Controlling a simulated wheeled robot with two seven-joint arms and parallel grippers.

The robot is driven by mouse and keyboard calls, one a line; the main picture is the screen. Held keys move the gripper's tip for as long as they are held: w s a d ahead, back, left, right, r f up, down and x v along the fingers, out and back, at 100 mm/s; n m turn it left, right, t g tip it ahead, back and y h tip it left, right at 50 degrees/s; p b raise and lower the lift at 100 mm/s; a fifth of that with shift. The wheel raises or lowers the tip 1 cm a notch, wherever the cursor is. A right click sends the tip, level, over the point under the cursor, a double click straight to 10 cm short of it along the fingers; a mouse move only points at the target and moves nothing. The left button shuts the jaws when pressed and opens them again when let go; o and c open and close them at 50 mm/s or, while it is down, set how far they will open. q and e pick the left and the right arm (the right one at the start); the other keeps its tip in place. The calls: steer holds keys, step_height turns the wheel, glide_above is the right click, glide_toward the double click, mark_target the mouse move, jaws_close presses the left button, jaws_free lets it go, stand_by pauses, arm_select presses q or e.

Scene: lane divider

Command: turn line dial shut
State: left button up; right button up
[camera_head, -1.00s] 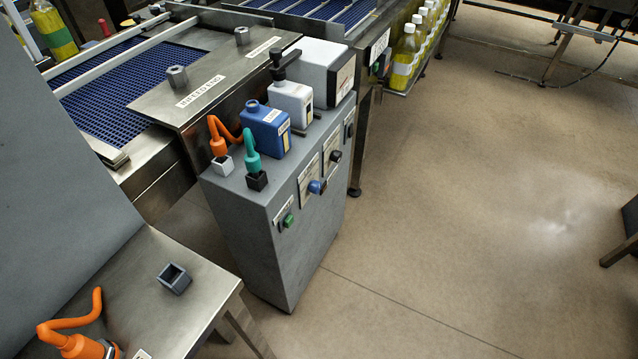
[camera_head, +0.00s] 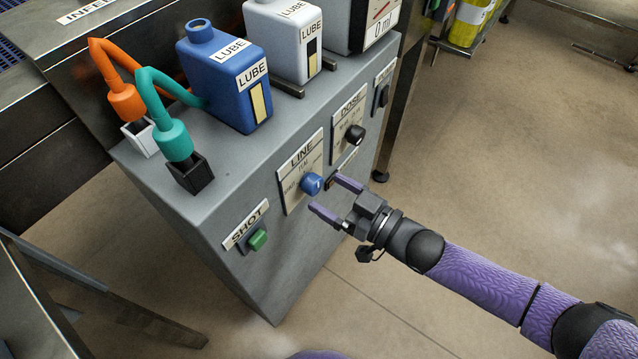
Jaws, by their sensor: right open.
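The LINE dial is a blue knob (camera_head: 311,184) on a white plate labelled LINE (camera_head: 298,170), on the front of the grey cabinet (camera_head: 262,285). My right gripper (camera_head: 330,195) comes in from the right with its two purple fingers apart. The fingertips are close to the blue knob, one near its upper right and one below it. I cannot tell whether either finger touches it. The knob's exact turn is too small to read. My left gripper is not in view.
A black DOSE knob (camera_head: 355,134) sits up and right of the LINE dial, and a green SHOT button (camera_head: 257,239) down and left. A blue LUBE bottle (camera_head: 212,85) and a white LUBE bottle (camera_head: 283,40) stand on the cabinet. Open floor (camera_head: 480,190) lies right.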

mark_target(318, 187)
steer(key=x, duration=0.3)
steer(key=shift+a+b, duration=0.15)
steer(key=shift+b, duration=0.2)
jaws_close()
